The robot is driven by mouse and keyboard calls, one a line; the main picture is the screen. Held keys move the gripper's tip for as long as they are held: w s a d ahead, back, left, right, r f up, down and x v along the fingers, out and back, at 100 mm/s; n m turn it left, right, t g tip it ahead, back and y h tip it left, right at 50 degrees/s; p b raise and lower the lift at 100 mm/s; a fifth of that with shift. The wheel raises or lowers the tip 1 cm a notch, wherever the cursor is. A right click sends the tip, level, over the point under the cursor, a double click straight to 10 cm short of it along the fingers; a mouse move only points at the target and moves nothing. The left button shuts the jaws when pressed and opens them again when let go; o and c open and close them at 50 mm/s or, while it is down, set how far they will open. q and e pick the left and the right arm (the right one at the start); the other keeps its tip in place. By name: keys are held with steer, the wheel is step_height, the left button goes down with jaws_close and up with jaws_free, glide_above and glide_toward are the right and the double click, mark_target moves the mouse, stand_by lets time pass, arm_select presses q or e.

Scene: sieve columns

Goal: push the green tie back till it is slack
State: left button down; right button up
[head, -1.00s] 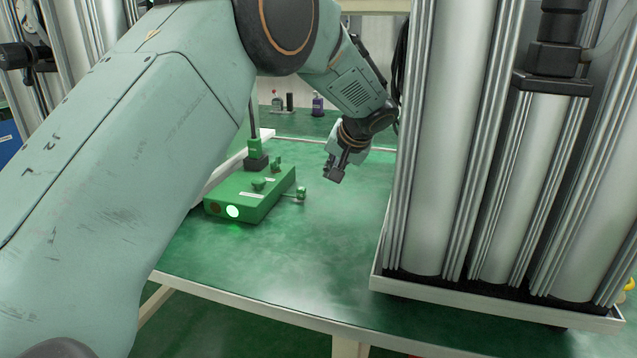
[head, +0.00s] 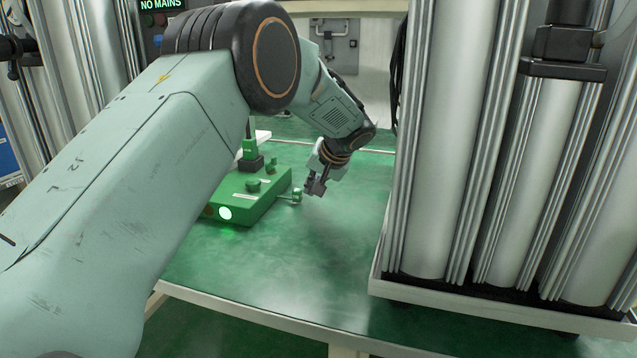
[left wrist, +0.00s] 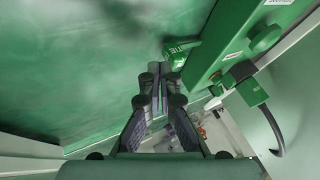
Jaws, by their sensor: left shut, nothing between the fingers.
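The green tie (head: 297,195) is a small green block on a thin rod at the right side of a green box (head: 240,207). In the left wrist view the tie (left wrist: 181,52) carries the letters "TIE" and sits just beyond the fingertips. My left gripper (head: 314,188) is shut and empty, pointing down just right of the tie. Its fingers also show in the left wrist view (left wrist: 160,78). I cannot tell whether they touch the tie. The rod is mostly hidden in the left wrist view. My right gripper is not in view.
The box has a lit white lamp (head: 225,212), knobs on top and a green plug with a cable (head: 249,150) behind. Tall metal columns (head: 440,150) on a pale-edged base stand to the right. The green tabletop (head: 300,260) in front is clear.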

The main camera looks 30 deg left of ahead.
mark_target(297, 196)
arm_select(q)
steer(key=shift+x, duration=1)
steer(key=shift+r, duration=0.1)
steer(key=shift+r, duration=0.1)
steer(key=a, duration=0.2)
steer(key=s+a, duration=0.1)
steer(key=a, duration=0.1)
steer(key=shift+a, duration=0.3)
steer(key=shift+p, duration=0.3)
